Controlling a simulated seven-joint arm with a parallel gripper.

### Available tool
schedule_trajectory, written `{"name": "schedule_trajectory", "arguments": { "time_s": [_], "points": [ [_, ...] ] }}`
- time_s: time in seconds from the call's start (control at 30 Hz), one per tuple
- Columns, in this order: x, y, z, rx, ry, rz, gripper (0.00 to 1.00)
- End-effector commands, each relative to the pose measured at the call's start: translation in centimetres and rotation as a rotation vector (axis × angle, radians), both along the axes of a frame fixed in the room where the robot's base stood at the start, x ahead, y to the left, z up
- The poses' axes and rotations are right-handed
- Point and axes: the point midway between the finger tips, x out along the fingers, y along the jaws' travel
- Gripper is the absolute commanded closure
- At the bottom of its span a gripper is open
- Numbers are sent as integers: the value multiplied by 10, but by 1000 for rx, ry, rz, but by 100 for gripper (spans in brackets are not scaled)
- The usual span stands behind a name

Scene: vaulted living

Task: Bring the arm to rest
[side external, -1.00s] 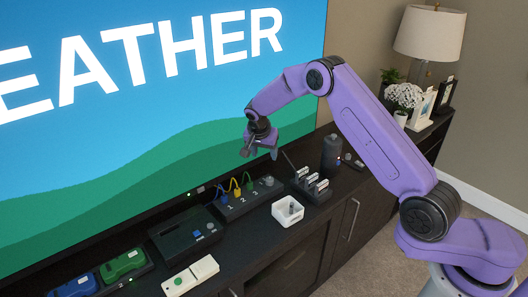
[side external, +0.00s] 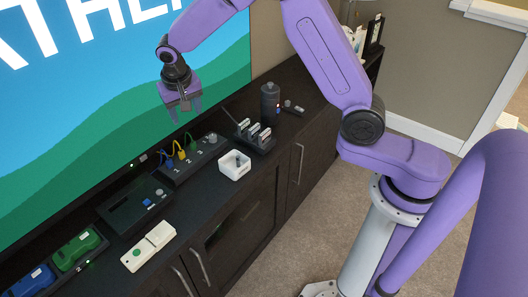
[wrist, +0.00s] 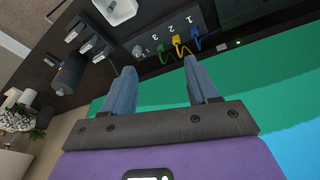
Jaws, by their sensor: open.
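My gripper (side external: 182,108) hangs in the air above the console, in front of the big screen, with its fingers pointing down. Its two fingers are apart with nothing between them. The wrist view shows both grey-blue fingers (wrist: 160,70) spread and empty. My purple arm reaches from the right, bent at the elbow, and the gripper touches nothing.
Below the gripper is a numbered box (side external: 190,160) with coloured cables. Near it are a white bin (side external: 235,172) holding something dark, a rack of upright modules (side external: 254,138), a dark bottle (side external: 270,100), a black device (side external: 135,205) and a white device (side external: 150,246).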

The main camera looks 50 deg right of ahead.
Motion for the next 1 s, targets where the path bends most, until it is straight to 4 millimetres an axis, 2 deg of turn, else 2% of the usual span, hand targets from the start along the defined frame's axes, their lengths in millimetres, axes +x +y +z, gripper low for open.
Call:
{"name": "schedule_trajectory", "arguments": {
  "time_s": [0.2,0.47,0.77,1.0],
  "points": [
    [-50,17,23,2,47,223,41],
    [-120,24,42,2,103,493,41],
    [-210,11,56,1,164,807,41],
    [-284,-12,60,1,211,1063,41]
  ]
}}
